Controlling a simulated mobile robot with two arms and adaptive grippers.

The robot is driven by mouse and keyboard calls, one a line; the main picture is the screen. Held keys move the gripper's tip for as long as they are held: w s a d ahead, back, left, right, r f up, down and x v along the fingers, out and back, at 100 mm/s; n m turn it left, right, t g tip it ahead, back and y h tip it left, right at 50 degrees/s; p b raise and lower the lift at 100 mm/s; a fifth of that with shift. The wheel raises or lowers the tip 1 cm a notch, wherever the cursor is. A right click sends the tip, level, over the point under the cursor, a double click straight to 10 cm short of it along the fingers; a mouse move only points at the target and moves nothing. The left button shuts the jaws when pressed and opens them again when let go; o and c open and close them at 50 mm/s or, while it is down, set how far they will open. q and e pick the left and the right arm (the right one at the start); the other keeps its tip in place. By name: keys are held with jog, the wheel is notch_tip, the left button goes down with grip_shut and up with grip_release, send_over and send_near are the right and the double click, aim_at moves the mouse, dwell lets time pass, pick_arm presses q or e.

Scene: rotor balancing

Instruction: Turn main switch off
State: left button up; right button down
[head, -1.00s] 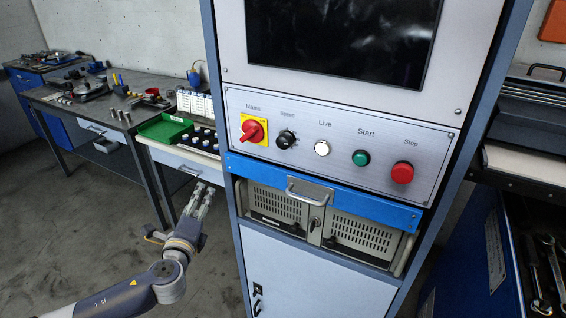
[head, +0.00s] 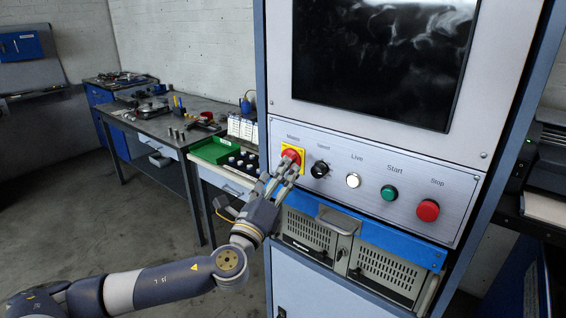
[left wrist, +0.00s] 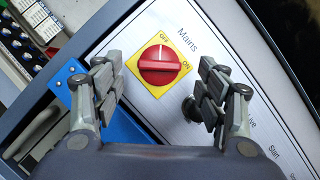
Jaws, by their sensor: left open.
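The mains switch is a red rotary knob (head: 291,156) on a yellow plate at the left end of the cabinet's control panel (head: 455,187). In the left wrist view the red knob (left wrist: 160,66) sits between my fingers, with OFF and ON printed on its yellow plate; its ridge points toward the ON side. My left gripper (head: 285,172) is at the panel, just below and in front of the knob. In the left wrist view the left gripper (left wrist: 160,88) is open, its fingers on either side of the knob, apart from it. My right gripper is not in view.
Beside the mains switch are a black selector knob (head: 320,169), a white Live button (head: 353,181), a green Start button (head: 389,192) and a red Stop button (head: 428,210). A blue drawer front with a handle (head: 341,220) lies below. A bench with a green tray (head: 215,150) stands at left.

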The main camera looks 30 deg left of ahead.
pick_arm(q)
jog(key=shift+p+x, duration=0.4)
jog(key=shift+x, duration=1.4)
jog(key=shift+c, duration=0.3)
jog(key=c, duration=1)
